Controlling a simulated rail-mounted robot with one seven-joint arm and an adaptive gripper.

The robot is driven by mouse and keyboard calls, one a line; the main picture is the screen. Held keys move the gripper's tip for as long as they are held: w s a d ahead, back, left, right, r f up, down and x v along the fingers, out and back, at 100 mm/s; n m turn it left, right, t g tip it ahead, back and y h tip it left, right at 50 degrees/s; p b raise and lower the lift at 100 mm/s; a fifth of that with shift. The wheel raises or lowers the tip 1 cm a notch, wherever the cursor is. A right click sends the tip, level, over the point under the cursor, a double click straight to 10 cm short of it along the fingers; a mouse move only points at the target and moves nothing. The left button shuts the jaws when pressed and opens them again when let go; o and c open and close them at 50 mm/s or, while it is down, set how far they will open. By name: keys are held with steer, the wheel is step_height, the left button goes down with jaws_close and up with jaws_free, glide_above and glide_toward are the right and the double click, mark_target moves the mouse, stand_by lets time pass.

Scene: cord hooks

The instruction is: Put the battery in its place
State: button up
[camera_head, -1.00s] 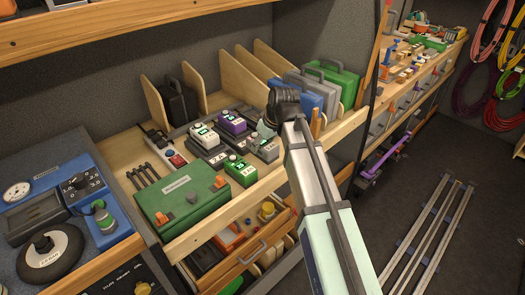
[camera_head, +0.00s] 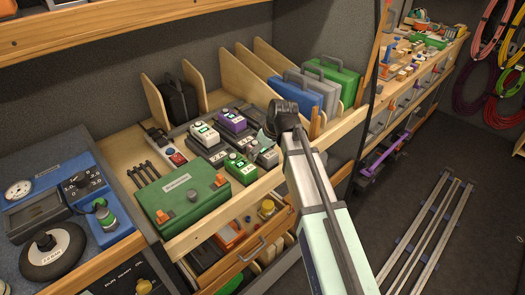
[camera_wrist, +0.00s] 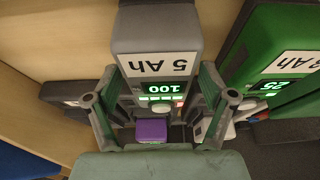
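A grey battery with a "5 Ah" label and a display reading 100 (camera_wrist: 156,35) lies between the two fingers of my gripper (camera_wrist: 158,80) in the wrist view. The fingers are spread along its two sides; I see no clear grip on it. In the head view my gripper (camera_head: 268,134) is over the right end of the battery group, partly hiding the grey battery (camera_head: 267,157). A green battery reading 25 (camera_wrist: 270,60) is right of the fingers in the wrist view.
A green case (camera_head: 183,197) with orange latches lies at the front left of the shelf. Blue, grey and green cases (camera_head: 335,75) stand in wooden dividers behind. A blue panel (camera_head: 60,205) is at the left.

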steer(key=b+v, duration=0.1)
steer(key=v, duration=1.1)
steer(key=shift+r+b, duration=0.2)
steer(key=shift+b, duration=0.2)
